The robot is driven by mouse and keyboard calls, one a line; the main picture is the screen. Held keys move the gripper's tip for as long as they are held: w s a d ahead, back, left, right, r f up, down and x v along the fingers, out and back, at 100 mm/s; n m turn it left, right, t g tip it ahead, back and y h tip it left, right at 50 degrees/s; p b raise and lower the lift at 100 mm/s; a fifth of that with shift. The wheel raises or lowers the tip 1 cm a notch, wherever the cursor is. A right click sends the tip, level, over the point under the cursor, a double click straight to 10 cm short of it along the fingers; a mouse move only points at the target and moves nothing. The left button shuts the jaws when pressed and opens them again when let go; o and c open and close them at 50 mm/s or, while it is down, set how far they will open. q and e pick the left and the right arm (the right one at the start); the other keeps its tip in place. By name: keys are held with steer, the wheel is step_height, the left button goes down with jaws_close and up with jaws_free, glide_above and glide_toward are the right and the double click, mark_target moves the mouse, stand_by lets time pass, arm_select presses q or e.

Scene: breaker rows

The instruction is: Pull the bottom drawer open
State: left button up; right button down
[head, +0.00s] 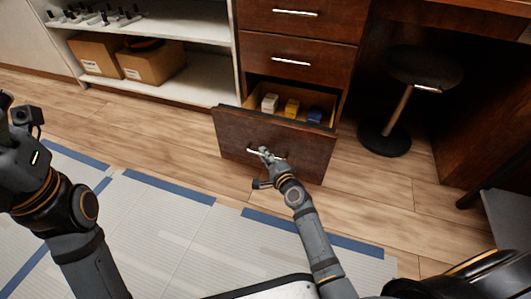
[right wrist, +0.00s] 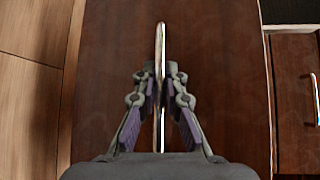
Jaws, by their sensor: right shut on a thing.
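The bottom drawer (head: 230,135) of the dark wood cabinet stands pulled out, with its inside showing. In it I see a white item (head: 270,103), a yellow item (head: 292,108) and a blue item (head: 315,115). My right gripper (head: 265,153) is at the drawer's front, shut on its silver bar handle (head: 282,156). In the right wrist view the handle (right wrist: 160,60) runs between the two fingers (right wrist: 160,90). My left arm is at the left edge of the head view; I cannot make out its fingers clearly.
Two closed drawers (head: 325,60) are above. A black stool (head: 385,140) stands right of the cabinet. A white shelf (head: 190,85) with cardboard boxes (head: 150,65) is at the left. Wood floor and a pale mat with blue strips (head: 165,187) lie in front.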

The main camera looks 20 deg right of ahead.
steer(key=shift+s+a, duration=0.1)
steer(key=shift+s, duration=0.05)
steer(key=c, duration=1.7)
jaws_free()
steer(key=shift+s, duration=0.1)
steer(key=v, duration=1.1)
steer(key=shift+s, duration=0.4)
